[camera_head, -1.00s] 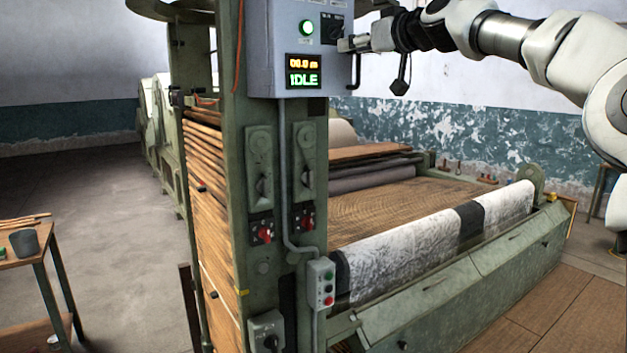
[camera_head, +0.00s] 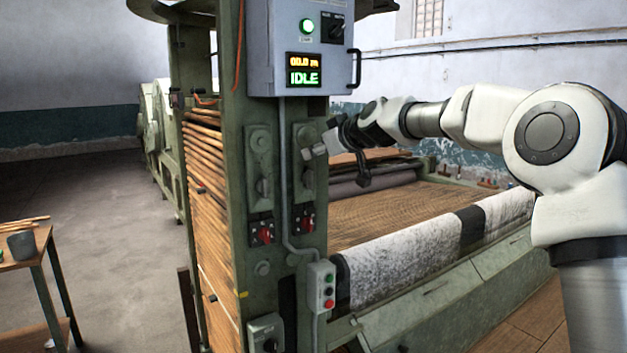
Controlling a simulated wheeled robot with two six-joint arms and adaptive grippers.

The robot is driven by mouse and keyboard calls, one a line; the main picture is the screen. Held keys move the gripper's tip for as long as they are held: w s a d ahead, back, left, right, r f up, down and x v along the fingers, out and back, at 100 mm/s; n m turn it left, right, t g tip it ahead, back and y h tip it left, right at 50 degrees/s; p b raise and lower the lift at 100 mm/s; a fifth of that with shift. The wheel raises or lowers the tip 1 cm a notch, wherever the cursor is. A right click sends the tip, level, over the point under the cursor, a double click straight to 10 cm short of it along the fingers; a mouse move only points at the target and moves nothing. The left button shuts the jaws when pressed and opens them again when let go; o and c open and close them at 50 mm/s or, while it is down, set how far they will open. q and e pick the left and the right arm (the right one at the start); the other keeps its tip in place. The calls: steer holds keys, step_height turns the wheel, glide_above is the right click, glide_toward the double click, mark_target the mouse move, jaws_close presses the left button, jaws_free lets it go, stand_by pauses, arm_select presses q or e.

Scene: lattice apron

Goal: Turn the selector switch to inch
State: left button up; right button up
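The black selector switch (camera_head: 336,29) sits at the upper right of the grey control box (camera_head: 279,74), under two small labels too blurred to read surely. Its knob looks slanted, with the top toward the right label. A green lamp (camera_head: 307,26) glows beside it, and the display (camera_head: 304,69) below reads "00.0 m" and "IDLE". My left gripper is out of view.
A black handle (camera_head: 355,68) sticks out from the box's right side. Two red switches (camera_head: 265,235) and a small push-button box (camera_head: 321,287) are lower on the post. Another dark knob (camera_head: 270,344) is at the bottom. The cloth-covered roller (camera_head: 410,255) stretches to the right.

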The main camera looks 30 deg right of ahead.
step_height(320, 180, down, 6)
steer(key=a+n, duration=0.1)
steer(key=shift+w+f+n+g+h, duration=0.2)
steer(key=shift+n+g+h, duration=0.1)
steer(key=shift+n+g, duration=0.1)
